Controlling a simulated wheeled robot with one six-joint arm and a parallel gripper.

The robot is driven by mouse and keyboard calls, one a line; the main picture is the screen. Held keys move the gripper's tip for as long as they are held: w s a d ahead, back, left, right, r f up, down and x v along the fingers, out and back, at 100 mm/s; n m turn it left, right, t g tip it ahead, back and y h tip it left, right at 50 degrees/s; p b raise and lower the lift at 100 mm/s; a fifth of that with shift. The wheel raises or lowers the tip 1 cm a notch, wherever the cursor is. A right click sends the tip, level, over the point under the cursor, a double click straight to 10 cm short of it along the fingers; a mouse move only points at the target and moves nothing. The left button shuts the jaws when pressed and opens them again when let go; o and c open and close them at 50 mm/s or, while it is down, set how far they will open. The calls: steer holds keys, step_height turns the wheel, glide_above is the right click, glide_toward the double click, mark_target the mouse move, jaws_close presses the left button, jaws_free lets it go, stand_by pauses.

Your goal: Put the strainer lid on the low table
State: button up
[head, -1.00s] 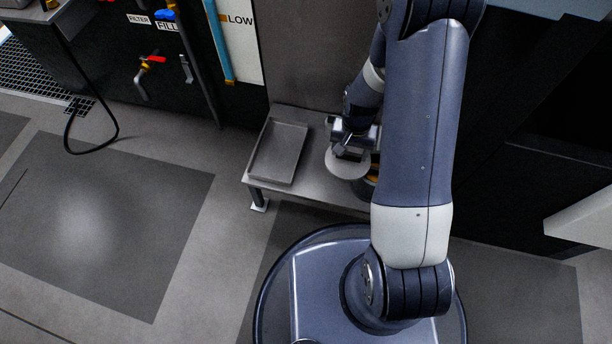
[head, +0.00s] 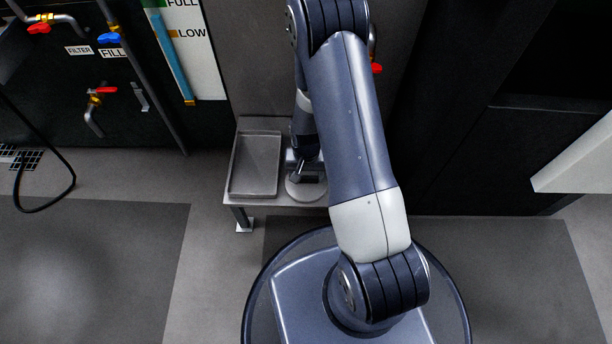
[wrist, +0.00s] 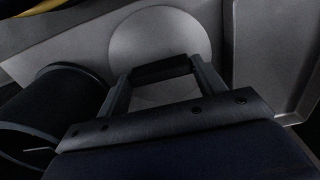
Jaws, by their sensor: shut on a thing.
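The strainer lid is a round, light grey disc, partly hidden by my arm in the head view (head: 304,192) and plain in the wrist view (wrist: 165,35). My gripper (head: 305,170) is shut on the lid's dark bar handle, which spans between the two fingers in the wrist view (wrist: 160,70). The lid is over the low grey table (head: 265,201), at its front part, just right of the tray. I cannot tell whether the lid touches the tabletop. My arm hides the right part of the table.
A shallow grey tray (head: 255,165) takes up the table's left part. A dark cylindrical vessel (wrist: 55,110) stands close by the lid in the wrist view. A wall panel with pipes and red-handled valves (head: 103,90) is at the back left.

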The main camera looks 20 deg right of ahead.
mark_target(306, 177)
steer(key=shift+f, duration=0.2)
steer(key=o, duration=1.1)
steer(key=shift+r, duration=0.15)
step_height(306, 177, up, 12)
steer(key=p, duration=0.5)
steer(key=shift+p, duration=0.3)
